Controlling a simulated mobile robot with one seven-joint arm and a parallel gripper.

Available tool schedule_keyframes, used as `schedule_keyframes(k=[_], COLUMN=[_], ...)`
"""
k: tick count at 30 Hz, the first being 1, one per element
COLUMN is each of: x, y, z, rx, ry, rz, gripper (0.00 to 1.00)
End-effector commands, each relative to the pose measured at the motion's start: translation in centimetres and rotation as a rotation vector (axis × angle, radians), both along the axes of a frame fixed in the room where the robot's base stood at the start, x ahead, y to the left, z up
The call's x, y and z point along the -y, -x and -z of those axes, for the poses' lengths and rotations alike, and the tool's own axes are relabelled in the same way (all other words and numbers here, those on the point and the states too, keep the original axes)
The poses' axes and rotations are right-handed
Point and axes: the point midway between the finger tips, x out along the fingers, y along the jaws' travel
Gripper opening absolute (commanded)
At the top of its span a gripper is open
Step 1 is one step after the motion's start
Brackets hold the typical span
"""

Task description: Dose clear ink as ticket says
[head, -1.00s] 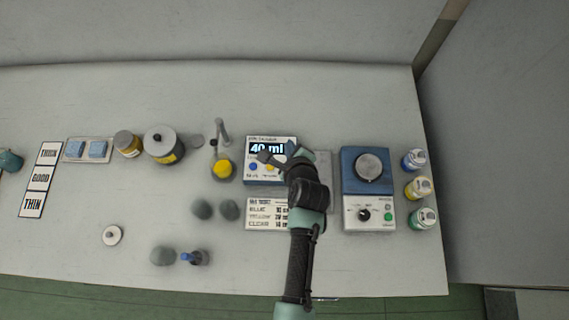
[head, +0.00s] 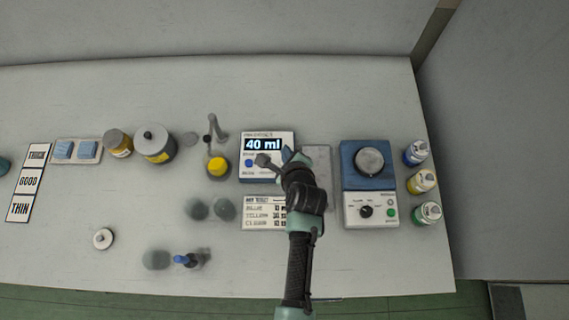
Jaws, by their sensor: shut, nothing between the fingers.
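The ink doser (head: 246,143) is a white and blue box whose lit display reads 40 ml. A blue button (head: 249,163) shows below the display; my gripper covers buttons to its right. My gripper (head: 268,159) is shut and empty, over the doser's front panel; I cannot tell whether it touches a button. The ticket (head: 252,224) lies just below the doser, with rows BLUE, YELLOW and CLEAR; its amounts are partly covered by my arm and too small to read. A cup with yellow in it (head: 218,168) stands left of the doser by a grey spout (head: 214,127).
A blue and white machine with a dial (head: 367,209) stands right of my arm. Several bottles (head: 421,182) line the right edge. A grey pot (head: 155,143), a jar (head: 117,142) and THICK/GOOD/THIN cards (head: 29,183) are on the left. Dark cups (head: 197,208) stand left of the ticket.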

Motion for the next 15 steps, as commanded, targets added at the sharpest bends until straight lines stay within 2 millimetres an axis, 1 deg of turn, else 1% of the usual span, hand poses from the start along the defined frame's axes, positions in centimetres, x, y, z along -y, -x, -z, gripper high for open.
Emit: schedule_keyframes(k=[1, 6, 10, 15], x=[0.0, 0.0, 0.0, 0.0], y=[0.0, 0.0, 0.0, 0.0], z=[1.6, 3.7, 4.8, 5.1], rx=[0.000, -0.001, -0.001, 0.000], ry=[0.000, 0.000, 0.001, 0.001], rz=[0.000, 0.001, -0.001, -0.001], gripper=[0.00, 0.00, 0.00, 0.00])
